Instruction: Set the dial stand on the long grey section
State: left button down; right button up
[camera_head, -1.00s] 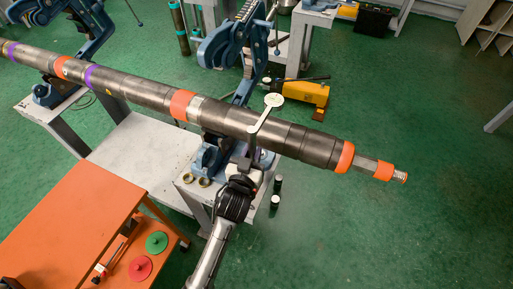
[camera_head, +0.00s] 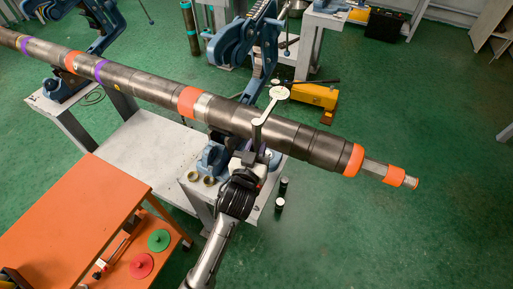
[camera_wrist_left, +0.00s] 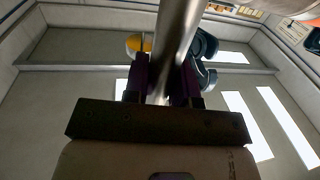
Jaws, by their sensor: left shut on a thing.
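The dial stand (camera_head: 279,92) has a pale round disc on top of a bent grey post. My left gripper (camera_head: 252,156) is shut on its post, in front of the pipe. In the left wrist view the gripper (camera_wrist_left: 160,88) shows purple pads on both sides of the grey post (camera_wrist_left: 178,30). The long grey section (camera_head: 285,134) is the dark metal pipe length between two orange bands. I cannot tell whether stand and pipe touch. My right gripper is not in view.
A blue pipe vise (camera_head: 250,45) rises behind the pipe, with another (camera_head: 97,20) at upper left. An orange cart (camera_head: 75,220) stands at lower left, with a green disc (camera_head: 158,240) and a red disc (camera_head: 141,265). Green floor (camera_head: 420,240) is clear at right.

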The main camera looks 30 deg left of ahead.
pick_arm(q)
jog(key=shift+f+b, duration=2.2)
jog(key=shift+b, duration=0.25)
jog(key=shift+f+b, duration=0.4)
jog(key=shift+f, duration=0.45)
jog(key=shift+p, duration=0.35)
jog(key=shift+p, duration=0.3)
jog(key=shift+f, duration=0.1)
jog(key=shift+f, duration=0.3)
